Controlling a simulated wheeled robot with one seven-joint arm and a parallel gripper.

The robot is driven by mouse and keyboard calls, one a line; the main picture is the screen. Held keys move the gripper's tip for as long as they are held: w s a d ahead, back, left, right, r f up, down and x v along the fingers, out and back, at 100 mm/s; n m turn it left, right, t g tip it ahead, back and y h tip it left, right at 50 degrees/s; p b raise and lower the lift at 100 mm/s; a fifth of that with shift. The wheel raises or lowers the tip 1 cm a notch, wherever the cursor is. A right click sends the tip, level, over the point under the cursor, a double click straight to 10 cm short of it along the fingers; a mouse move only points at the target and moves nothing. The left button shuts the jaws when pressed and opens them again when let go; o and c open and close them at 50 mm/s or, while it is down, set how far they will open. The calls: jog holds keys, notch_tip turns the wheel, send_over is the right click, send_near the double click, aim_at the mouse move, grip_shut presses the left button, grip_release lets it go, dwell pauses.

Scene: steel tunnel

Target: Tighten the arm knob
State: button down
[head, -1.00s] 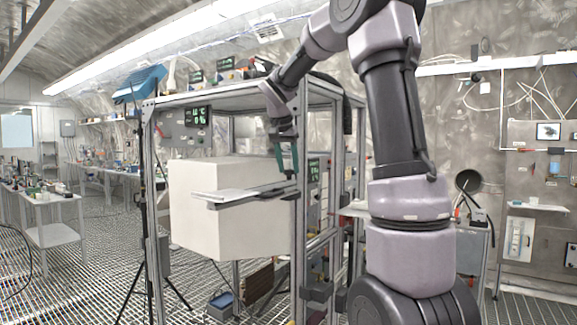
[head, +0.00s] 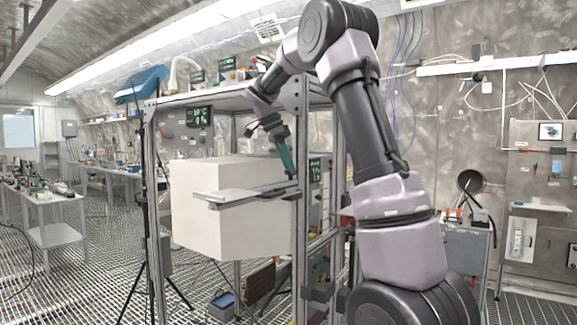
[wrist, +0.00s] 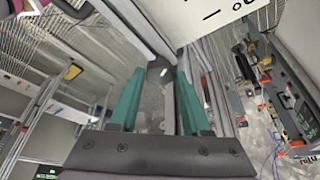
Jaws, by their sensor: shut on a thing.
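The dark arm knob (wrist: 160,71), with a small pale mark on it, sits between the tips of my teal fingers in the wrist view. My gripper (wrist: 161,78) is shut on it. In the head view my gripper (head: 289,172) reaches down from the upper left to the right end of a flat grey arm (head: 235,197) beside the frame post. The knob itself is too small or covered to make out in the head view. A large white box (head: 215,230) stands right by the grey arm.
A metal frame (head: 301,130) with upright posts surrounds the box and stands close to my gripper. A tripod (head: 148,265) stands at its left. Benches with equipment (head: 55,200) line the far left. The grated floor at left has free room.

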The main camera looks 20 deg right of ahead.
jog(key=m, duration=0.2)
jog(key=m+g, duration=0.1)
jog(key=m, duration=0.1)
jog(key=m+g, duration=0.1)
jog(key=shift+w+m+y, duration=0.25)
jog(key=shift+m+y, duration=0.15)
dwell(0.4)
jog(key=shift+c, duration=1.8)
grip_release()
